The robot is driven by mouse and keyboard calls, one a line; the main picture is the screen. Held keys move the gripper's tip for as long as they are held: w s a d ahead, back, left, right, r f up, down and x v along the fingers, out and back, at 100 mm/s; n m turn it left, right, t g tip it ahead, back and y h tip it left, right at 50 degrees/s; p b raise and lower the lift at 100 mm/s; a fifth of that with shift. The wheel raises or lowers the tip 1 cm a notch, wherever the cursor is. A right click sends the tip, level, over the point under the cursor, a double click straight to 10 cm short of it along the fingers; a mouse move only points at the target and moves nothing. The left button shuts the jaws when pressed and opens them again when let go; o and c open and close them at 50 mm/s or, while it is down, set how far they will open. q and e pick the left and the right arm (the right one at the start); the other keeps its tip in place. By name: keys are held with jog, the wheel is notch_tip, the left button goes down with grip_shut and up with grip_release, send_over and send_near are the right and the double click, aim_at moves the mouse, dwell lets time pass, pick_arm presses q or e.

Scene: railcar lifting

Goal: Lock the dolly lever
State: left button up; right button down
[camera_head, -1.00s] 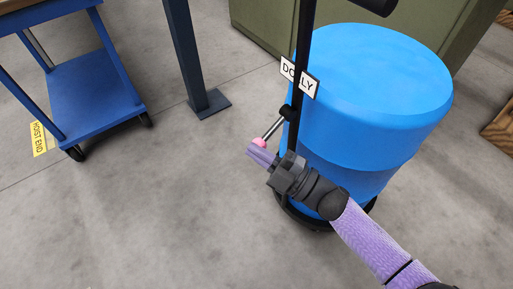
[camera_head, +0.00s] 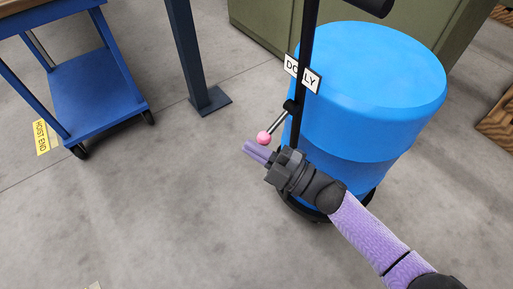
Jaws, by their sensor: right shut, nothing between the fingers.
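The dolly lever (camera_head: 278,121) is a short metal rod with a pink ball knob (camera_head: 264,138) at its end. It slopes down to the left from a black pivot on the dolly's black upright post (camera_head: 305,60). A white DOLLY sign (camera_head: 312,80) is on the post. My right gripper (camera_head: 249,149) is shut and empty, its purple fingers just below and left of the knob. They look close to it; I cannot tell whether they touch. My left gripper is not in view.
A blue barrel (camera_head: 375,80) stands on the dolly behind the post. A blue cart (camera_head: 95,90) and a dark blue column (camera_head: 190,50) stand at left, near a yellow HOIST END floor label (camera_head: 40,137). A green cabinet (camera_head: 265,22) is behind.

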jog(key=p+v, duration=0.1)
jog(key=v, duration=0.8)
jog(key=shift+s+d, duration=0.15)
jog(key=shift+s, duration=0.35)
jog(key=shift+f, duration=0.1)
